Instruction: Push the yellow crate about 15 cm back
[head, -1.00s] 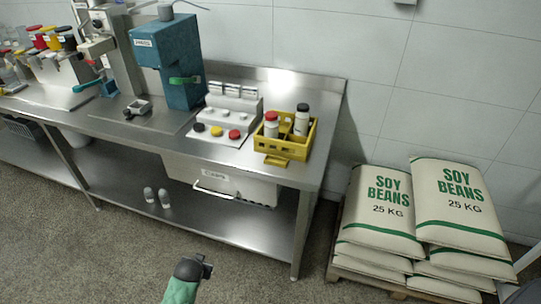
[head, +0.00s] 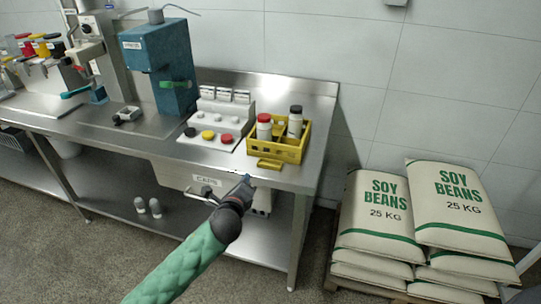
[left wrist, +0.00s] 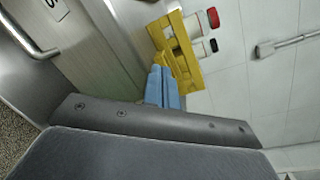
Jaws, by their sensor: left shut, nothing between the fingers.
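The yellow crate (head: 290,151) stands on the steel bench near its right end, with two bottles in it, one red-capped and one black-capped. A yellow handle or lip (head: 270,164) sticks out at its front. My left gripper (head: 247,181) is shut and empty, in front of the bench's front edge and just short of the crate. In the left wrist view the blue fingertips (left wrist: 164,86) lie together and point at the crate (left wrist: 178,48); whether they touch it I cannot tell. My right gripper is not in view.
A control box (head: 218,122) with coloured buttons stands close to the crate's left. The teal mill (head: 160,65) is further left. Bare bench (head: 318,110) lies behind and to the right of the crate, up to the back upstand. Soy bean sacks (head: 380,215) stand on a pallet at right.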

